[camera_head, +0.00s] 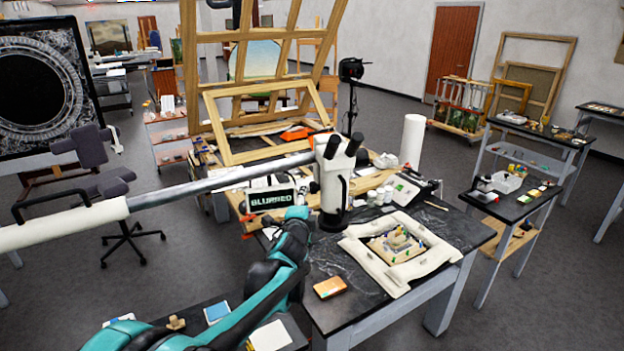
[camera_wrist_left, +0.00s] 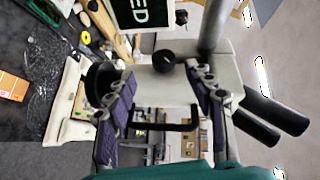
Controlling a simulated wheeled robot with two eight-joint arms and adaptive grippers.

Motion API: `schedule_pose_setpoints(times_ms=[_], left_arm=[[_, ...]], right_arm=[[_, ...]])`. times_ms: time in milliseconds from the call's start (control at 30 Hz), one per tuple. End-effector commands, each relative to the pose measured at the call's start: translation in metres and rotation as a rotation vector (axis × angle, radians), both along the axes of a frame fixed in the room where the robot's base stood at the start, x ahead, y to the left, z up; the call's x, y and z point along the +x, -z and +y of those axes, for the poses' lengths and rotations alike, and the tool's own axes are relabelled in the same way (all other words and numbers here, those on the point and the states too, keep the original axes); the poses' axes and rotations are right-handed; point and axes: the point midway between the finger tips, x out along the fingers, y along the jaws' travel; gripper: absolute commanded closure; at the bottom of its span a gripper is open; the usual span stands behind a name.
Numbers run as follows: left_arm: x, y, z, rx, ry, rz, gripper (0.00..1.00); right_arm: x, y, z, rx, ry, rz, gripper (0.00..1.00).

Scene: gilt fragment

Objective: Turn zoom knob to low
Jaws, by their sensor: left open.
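A white microscope (camera_head: 334,180) with black eyepieces hangs on a long boom over the work table. A black sign beside it (camera_head: 270,198) reads "BLURRED". In the left wrist view, a round black knob (camera_wrist_left: 163,60) sticks out from the microscope's white body (camera_wrist_left: 222,68). My left gripper (camera_head: 303,207) is close to the microscope's left side in the head view, its fingers mostly hidden. In the left wrist view, its purple-padded fingers (camera_wrist_left: 160,78) are open, with the knob showing in the gap just beyond the tips. I cannot tell whether they touch it. My right gripper is out of view.
A framed gilt piece on cream padding (camera_head: 400,250) lies on the black table at the right. Small jars (camera_head: 380,196) and a white roll (camera_head: 411,140) stand behind. The boom (camera_head: 220,179) crosses from the left.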

Motion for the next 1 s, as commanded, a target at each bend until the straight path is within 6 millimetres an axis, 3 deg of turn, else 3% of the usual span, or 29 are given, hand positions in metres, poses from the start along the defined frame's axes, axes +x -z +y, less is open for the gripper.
schedule_pose_setpoints(times_ms=[533, 933, 1000], left_arm=[[0.075, 0.006, -0.010, 0.028, 0.017, -0.015, 0.46], [0.084, 0.008, -0.010, 0.028, 0.017, -0.015, 0.46], [0.084, 0.008, -0.010, 0.028, 0.017, -0.015, 0.65]], right_arm=[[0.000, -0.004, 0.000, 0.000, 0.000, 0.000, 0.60], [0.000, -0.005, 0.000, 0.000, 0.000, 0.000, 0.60], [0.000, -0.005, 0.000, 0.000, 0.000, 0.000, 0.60]])
